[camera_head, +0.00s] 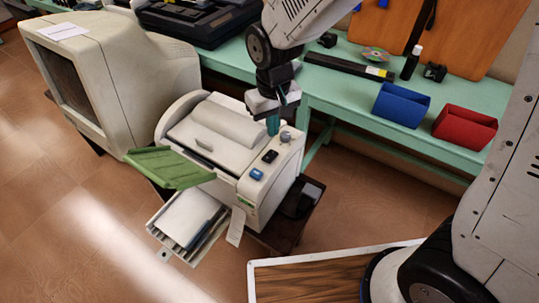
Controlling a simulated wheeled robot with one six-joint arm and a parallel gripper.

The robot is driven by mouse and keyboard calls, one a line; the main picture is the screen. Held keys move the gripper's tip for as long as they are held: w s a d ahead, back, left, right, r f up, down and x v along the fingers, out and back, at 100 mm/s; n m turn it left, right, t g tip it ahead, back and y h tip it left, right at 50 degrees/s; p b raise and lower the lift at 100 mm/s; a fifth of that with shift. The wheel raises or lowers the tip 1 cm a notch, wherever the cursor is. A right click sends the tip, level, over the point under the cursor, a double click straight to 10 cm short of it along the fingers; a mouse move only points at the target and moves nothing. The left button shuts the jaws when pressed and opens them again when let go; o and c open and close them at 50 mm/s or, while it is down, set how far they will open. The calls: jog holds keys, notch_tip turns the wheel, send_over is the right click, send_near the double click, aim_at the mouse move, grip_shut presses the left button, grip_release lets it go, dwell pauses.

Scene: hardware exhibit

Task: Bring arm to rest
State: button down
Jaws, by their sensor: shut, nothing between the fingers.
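My gripper (273,122) points down at the end of my arm, above the right rear of a white printer (228,134). Its fingers are together with nothing between them. The fingertips are close to a small knob (285,136) on the printer's top panel; I cannot tell whether they touch it. The printer's green flap (168,167) is folded out at the front left.
A green table (340,101) along the back holds a blue bin (401,103), a red bin (464,128), a disc (376,54) and a black bottle (411,63). A large CRT monitor (112,75) stands left of the printer. The tiled floor (60,235) at front left is clear.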

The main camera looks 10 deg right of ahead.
jog(key=s+d+r+m, duration=0.2)
jog(key=s+d+r, duration=0.6)
jog(key=s+d, duration=0.1)
jog(key=s+d+r+m+t, duration=0.1)
jog(key=s+d+r+m, duration=0.1)
jog(key=s+d+r, duration=0.6)
jog(key=s+d, duration=0.2)
jog(key=d, duration=0.2)
jog(key=shift+s+r, duration=0.25)
jog(key=shift+r, duration=0.1)
dwell(1.2)
